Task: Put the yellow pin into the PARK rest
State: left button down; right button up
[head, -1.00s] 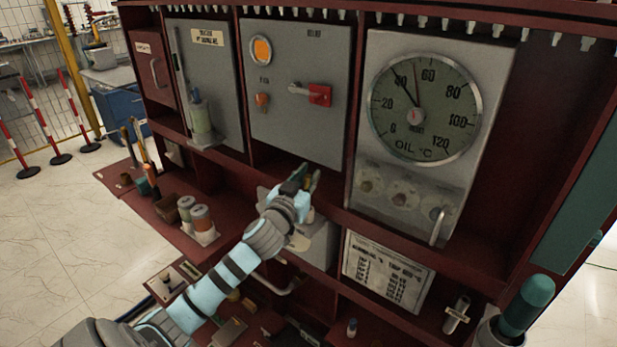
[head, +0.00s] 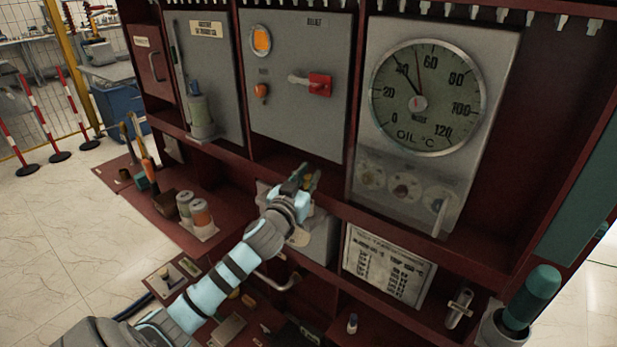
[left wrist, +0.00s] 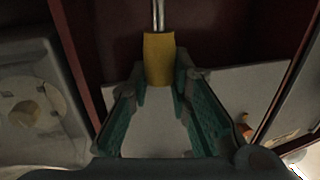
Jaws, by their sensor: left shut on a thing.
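The yellow pin (left wrist: 159,58) has a yellow grip and a bright metal rod that runs up out of the top of the left wrist view. My left gripper (left wrist: 160,90) is shut on the yellow grip, between its green finger pads. In the head view my left gripper (head: 305,180) is in front of the dark red cabinet, below the grey door with the red switch. The pin is mostly hidden there by the fingers. I cannot pick out the PARK rest; no label in view reads clearly as PARK. My right gripper is not in view.
The oil gauge panel (head: 436,120) stands right of my gripper. A grey box (head: 318,240) is just below it. A lower-left shelf holds two small cans (head: 193,210) and tools (head: 142,155). A printed card (head: 385,265) and a small labelled holder (head: 459,308) are lower right.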

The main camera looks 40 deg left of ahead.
pick_arm(q)
jog(key=shift+f+b, duration=1)
jog(key=shift+f, duration=0.2)
jog(key=c, duration=1.4)
grip_release()
jog(key=shift+s, duration=0.15)
jog(key=v, duration=1.1)
jog(key=shift+s+d, duration=0.2)
jog(key=shift+s, duration=0.1)
jog(key=shift+r, duration=0.1)
